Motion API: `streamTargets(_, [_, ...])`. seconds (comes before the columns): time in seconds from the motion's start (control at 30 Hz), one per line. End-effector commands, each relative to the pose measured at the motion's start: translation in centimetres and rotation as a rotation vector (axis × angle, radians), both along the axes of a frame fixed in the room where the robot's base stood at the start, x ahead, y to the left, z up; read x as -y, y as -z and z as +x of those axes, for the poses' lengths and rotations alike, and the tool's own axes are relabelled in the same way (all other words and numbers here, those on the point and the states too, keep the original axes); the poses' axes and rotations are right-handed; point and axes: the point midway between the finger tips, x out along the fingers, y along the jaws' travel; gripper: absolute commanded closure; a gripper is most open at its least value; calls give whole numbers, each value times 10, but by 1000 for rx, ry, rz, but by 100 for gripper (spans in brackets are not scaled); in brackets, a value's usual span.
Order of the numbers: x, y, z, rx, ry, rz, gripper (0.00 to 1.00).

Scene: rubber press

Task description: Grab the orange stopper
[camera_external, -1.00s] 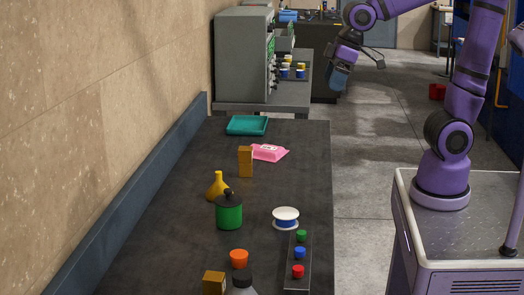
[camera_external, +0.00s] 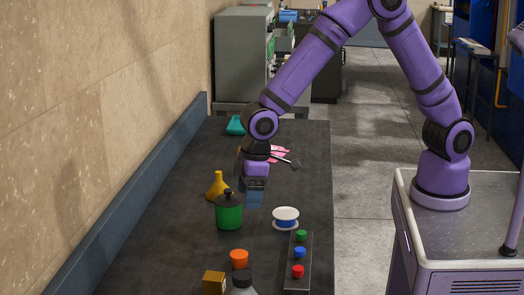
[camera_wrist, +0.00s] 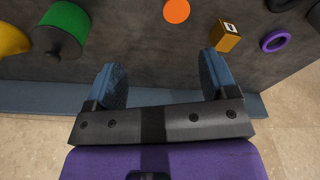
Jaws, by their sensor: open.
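The orange stopper (camera_external: 239,258) stands on the dark table near the front, between the green lidded pot and a dark-capped bottle. In the wrist view the orange stopper (camera_wrist: 176,10) shows at the top edge, partly cut off, ahead of the fingers. My gripper (camera_external: 254,194) is over the table, farther back than the stopper and close behind the green pot in the picture. In the wrist view my gripper (camera_wrist: 162,80) has its two blue fingers wide apart, with nothing between them.
The green pot (camera_external: 229,215), yellow flask (camera_external: 217,186), white-blue spool (camera_external: 286,217) and a strip of knobs (camera_external: 298,283) are nearby. A brown box (camera_external: 214,283) and grey bottle (camera_external: 241,290) stand close to the stopper. A purple ring (camera_wrist: 276,40) shows in the wrist view.

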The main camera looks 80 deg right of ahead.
Motion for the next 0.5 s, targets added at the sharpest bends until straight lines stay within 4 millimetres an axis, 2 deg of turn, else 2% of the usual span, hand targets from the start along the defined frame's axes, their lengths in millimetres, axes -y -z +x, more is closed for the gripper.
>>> streamTargets(0.03, [-9,16,2,-10,-11,-7,21])
streamTargets(0.13, [-21,37,6,-19,-25,-12,21])
streamTargets(0.3, [-31,55,8,-24,-35,-17,21])
streamTargets(0.5, [-32,82,10,-27,-36,-18,21])
